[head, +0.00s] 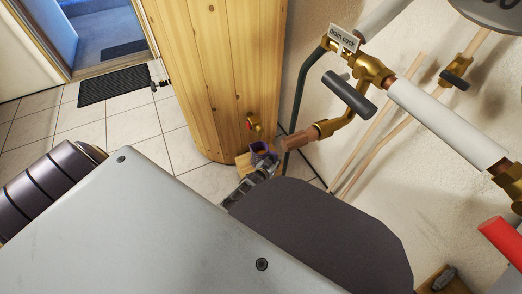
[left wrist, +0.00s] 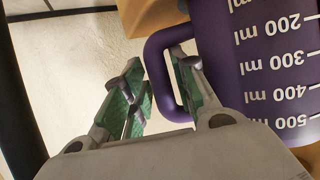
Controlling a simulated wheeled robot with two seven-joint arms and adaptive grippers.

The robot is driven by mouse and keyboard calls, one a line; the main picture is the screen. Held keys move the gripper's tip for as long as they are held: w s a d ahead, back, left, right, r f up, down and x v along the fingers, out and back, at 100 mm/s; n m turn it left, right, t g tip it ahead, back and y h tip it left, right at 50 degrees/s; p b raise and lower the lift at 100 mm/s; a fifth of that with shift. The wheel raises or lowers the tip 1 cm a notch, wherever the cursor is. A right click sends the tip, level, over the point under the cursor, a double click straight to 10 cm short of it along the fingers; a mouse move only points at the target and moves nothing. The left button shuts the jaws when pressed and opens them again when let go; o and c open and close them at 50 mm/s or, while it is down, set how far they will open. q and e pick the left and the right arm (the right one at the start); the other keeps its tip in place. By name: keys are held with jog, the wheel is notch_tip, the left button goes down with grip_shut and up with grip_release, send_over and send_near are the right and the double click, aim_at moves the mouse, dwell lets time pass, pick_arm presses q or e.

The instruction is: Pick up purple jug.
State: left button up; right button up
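The purple jug (head: 260,151) is small in the head view, low beside the wood-clad tank and partly hidden by my left gripper (head: 264,168). In the left wrist view the jug (left wrist: 265,60) fills the right side, upside down in the picture, with white millilitre marks. Its purple handle (left wrist: 154,68) faces my left gripper (left wrist: 160,85). The fingers are apart, one on each side of the handle's outer bar, with the right finger at the handle's opening. I cannot tell whether either finger touches it. My right gripper is not in view.
The wooden tank (head: 210,70) stands behind the jug, with a brass tap (head: 254,124) just above it. A light wooden block (head: 243,164) is by the jug's base. Pipes with a dark-handled valve (head: 349,94) run along the right wall. Tiled floor (head: 130,125) is open at left.

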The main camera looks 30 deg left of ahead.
pick_arm(q)
grip_shut()
jog(key=shift+r, duration=0.15)
jog(key=shift+r+p, duration=0.8)
jog(key=shift+r, duration=0.05)
jog(key=s+r+p, duration=0.1)
jog(key=s+p, duration=0.7)
jog(key=s, duration=1)
jog(key=shift+d+r, duration=0.25)
jog(key=shift+d, duration=0.15)
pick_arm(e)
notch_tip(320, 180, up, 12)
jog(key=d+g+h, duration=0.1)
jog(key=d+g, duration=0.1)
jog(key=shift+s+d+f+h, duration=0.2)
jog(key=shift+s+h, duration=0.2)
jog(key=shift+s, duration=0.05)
